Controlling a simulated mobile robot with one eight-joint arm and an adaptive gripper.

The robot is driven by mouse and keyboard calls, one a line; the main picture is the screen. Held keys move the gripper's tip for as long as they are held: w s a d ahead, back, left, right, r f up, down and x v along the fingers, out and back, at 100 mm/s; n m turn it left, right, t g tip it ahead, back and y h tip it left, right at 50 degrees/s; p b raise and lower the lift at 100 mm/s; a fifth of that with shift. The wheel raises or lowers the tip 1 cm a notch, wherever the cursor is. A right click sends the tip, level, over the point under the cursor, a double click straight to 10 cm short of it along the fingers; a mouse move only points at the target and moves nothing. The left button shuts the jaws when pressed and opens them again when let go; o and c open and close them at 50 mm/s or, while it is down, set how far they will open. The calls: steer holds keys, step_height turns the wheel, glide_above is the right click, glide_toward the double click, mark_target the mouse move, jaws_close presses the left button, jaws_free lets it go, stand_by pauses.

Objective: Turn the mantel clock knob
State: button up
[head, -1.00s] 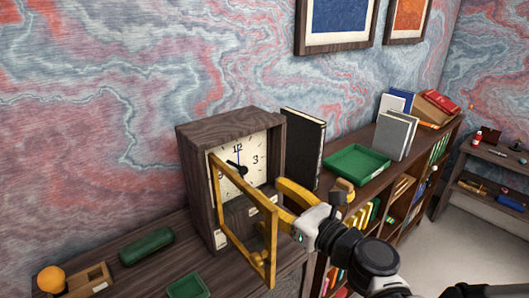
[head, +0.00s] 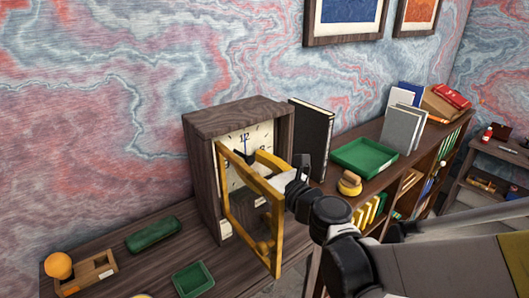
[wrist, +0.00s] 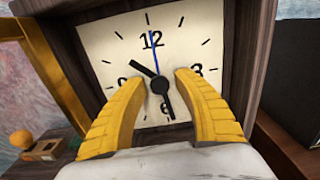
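The mantel clock (head: 203,180) is a dark wooden case with a cream face, standing on the desk. Its yellow-framed door (head: 276,250) hangs open in front of it. In the wrist view the clock face (wrist: 110,55) fills the middle, with black hands, a blue hand and a dark round knob (wrist: 160,86) at the centre. My gripper (wrist: 158,80) is open, its yellow fingers on either side of the knob. Whether they touch it I cannot tell. In the head view the door frame and my gripper (head: 262,160) partly hide the face.
A black book (head: 311,135) stands right of the clock. A green tray (head: 363,156) and a yellow-brown object (head: 350,184) lie on the shelf top. A green case (head: 153,234), a small green tray (head: 193,278) and a wooden holder (head: 88,272) are on the desk's left.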

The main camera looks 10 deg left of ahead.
jaws_close()
steer(key=shift+m, duration=0.5)
